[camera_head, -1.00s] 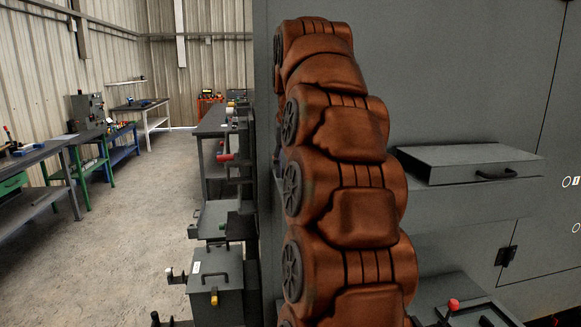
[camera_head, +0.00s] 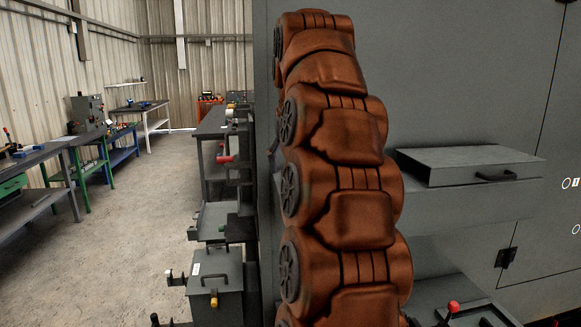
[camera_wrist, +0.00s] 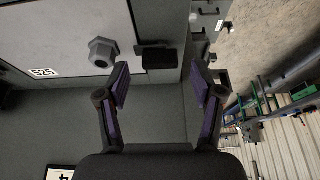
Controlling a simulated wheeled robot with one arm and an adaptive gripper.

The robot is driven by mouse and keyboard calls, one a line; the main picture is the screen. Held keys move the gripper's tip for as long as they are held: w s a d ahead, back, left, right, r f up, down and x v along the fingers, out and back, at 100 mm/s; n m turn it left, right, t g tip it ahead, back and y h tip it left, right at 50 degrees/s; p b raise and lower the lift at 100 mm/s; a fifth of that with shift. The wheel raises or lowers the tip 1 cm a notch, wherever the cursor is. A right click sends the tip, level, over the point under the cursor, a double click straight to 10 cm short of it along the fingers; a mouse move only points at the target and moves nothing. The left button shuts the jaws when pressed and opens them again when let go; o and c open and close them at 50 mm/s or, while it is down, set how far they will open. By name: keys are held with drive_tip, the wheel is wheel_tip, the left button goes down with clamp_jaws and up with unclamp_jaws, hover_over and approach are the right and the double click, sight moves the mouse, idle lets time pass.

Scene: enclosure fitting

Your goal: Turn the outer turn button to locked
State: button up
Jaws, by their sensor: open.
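In the wrist view my gripper (camera_wrist: 160,75) is open, with its two purple-lined fingers apart and nothing between them. A dark block-like piece (camera_wrist: 160,58) sits at the edge of a light grey panel (camera_wrist: 60,30), just beyond and between the fingertips. It may be the outer turn button; I cannot tell for sure, nor which way it is set. A grey hexagonal knob (camera_wrist: 103,51) stands on the panel, left of the left finger. No contact with the fingers is visible. In the head view my gripper is out of sight.
In the head view the grey enclosure (camera_head: 420,70) fills the right side, with a handled box (camera_head: 465,163) projecting and a dark latch (camera_head: 506,257) below. A red-knobbed lever (camera_head: 453,306) stands at lower right. Open floor (camera_head: 140,230) and benches (camera_head: 30,160) lie left.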

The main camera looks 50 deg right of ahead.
drive_tip(key=shift+s+a+r, duration=0.15)
drive_tip(key=shift+r, duration=0.4)
drive_tip(key=shift+s+a+r, duration=0.15)
drive_tip(key=shift+s+a, duration=0.2)
drive_tip(key=shift+s, duration=0.15)
drive_tip(key=s+a, duration=0.6)
drive_tip(key=s, duration=0.2)
drive_tip(key=shift+s+a, duration=0.25)
drive_tip(key=shift+a, duration=0.1)
drive_tip(key=a+f+n+g+y, duration=0.2)
drive_tip(key=a+f+n, duration=0.3)
drive_tip(key=a+f, duration=1.1)
drive_tip(key=s+a+f+n+g, duration=0.1)
drive_tip(key=s+a+f, duration=0.3)
drive_tip(key=s+f, duration=0.2)
drive_tip(key=s+a+f+n+g, duration=0.1)
drive_tip(key=s+a+f+g, duration=0.1)
drive_tip(key=s+a+f, duration=0.2)
drive_tip(key=s+f+p, duration=0.1)
drive_tip(key=s+f, duration=0.2)
drive_tip(key=f, duration=0.2)
drive_tip(key=shift+a+f+n+y, duration=0.3)
drive_tip(key=shift+f+y, duration=0.1)
